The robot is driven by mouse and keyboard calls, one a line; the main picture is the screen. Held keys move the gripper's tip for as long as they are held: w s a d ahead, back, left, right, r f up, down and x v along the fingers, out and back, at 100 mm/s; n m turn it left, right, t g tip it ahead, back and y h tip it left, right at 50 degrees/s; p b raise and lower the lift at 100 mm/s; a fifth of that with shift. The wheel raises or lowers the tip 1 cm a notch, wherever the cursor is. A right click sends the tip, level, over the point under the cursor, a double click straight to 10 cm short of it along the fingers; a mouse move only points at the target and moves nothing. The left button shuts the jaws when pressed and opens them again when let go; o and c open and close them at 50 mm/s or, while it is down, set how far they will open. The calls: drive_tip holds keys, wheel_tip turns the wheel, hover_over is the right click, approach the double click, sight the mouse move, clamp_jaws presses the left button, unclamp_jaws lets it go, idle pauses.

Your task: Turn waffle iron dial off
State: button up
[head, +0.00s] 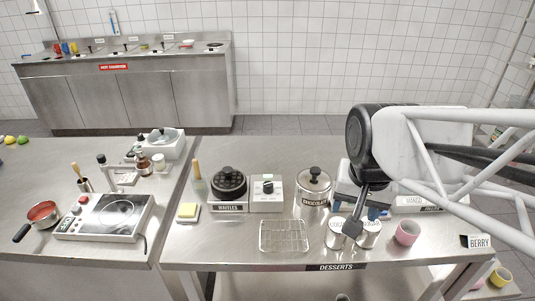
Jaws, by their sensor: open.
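The waffle iron (229,182) is a round black grid plate on a base labelled "WAFFLES", on the steel dessert table. Beside it, on its right, is a pale control box (277,200) with a dark round knob (267,186) on its face. I cannot read which way the dial points. My gripper (356,222) is to the right of the dial, past the chocolate pot, above the metal canisters. It is open, and I see nothing held in it.
A chocolate pot (314,188) stands between the dial and my gripper. Metal canisters (369,234) are below my gripper and a pink cup (407,233) is to their right. A wire rack (284,236) lies in front of the control box. A yellow sponge (188,211) is at the left.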

drive_tip(key=w+a+f+m+g, duration=0.1)
drive_tip(key=w+a+m, duration=0.25)
drive_tip(key=w, duration=0.25)
drive_tip(key=w+a+f+m, duration=0.1)
drive_tip(key=w+a+m, duration=0.25)
drive_tip(key=w, duration=0.35)
drive_tip(key=m+g, duration=0.1)
drive_tip(key=m, duration=0.7)
hover_over(268, 183)
wheel_tip(268, 183, down, 7)
drive_tip(key=shift+s+r, duration=0.1)
drive_tip(key=shift+f, duration=3.95)
drive_tip(key=c, duration=0.9)
